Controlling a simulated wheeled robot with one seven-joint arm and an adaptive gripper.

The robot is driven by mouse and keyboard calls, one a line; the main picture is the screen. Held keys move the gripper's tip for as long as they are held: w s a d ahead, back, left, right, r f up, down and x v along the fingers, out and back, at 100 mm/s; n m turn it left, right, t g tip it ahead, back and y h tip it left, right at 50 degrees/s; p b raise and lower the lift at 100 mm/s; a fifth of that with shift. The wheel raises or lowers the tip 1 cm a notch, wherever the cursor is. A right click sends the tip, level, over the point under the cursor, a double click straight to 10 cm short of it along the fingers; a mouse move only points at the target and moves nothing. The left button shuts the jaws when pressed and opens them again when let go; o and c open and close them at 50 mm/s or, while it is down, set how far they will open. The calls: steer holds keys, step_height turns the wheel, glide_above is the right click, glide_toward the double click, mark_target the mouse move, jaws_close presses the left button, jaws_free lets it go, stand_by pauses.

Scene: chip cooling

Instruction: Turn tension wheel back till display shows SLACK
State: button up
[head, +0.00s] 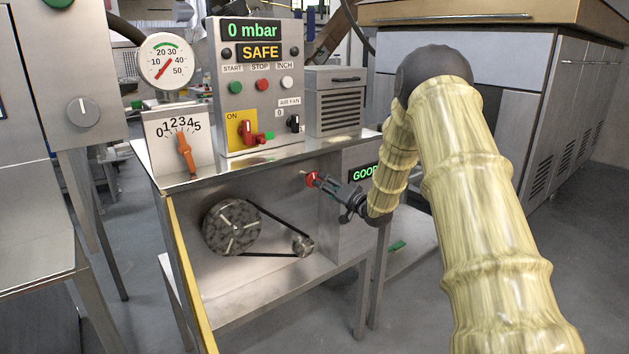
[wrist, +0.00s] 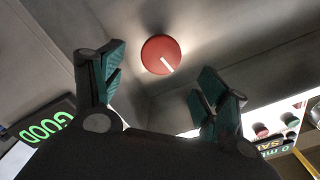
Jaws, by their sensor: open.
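The tension wheel is a small red knob (wrist: 161,55) with a white pointer line, on the metal panel below the bench top. In the wrist view its line points down and to the right. The red knob also shows in the head view (head: 312,178), partly covered by my gripper. My gripper (head: 328,184) is open, its fingertips close to the knob; in the wrist view the two fingers (wrist: 155,85) stand apart on either side below it, and I see no contact. The display (head: 364,172) reads GOOD in green, partly hidden by my arm; it also shows in the wrist view (wrist: 46,128).
A belt (head: 270,215) runs between a large pulley (head: 231,228) and a small pulley (head: 303,245), left of my gripper. The control box (head: 258,135) above shows 0 mbar and SAFE. An orange lever (head: 185,152) stands on a 0-to-5 scale. The bench top (head: 230,168) overhangs the panel.

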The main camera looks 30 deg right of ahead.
mark_target(313, 179)
steer(key=w, duration=0.7)
steer(key=shift+w+a+p, duration=0.15)
steer(key=shift+a+p, duration=0.1)
steer(key=shift+p, duration=0.1)
steer(key=shift+c, duration=0.2)
steer(key=c, duration=1)
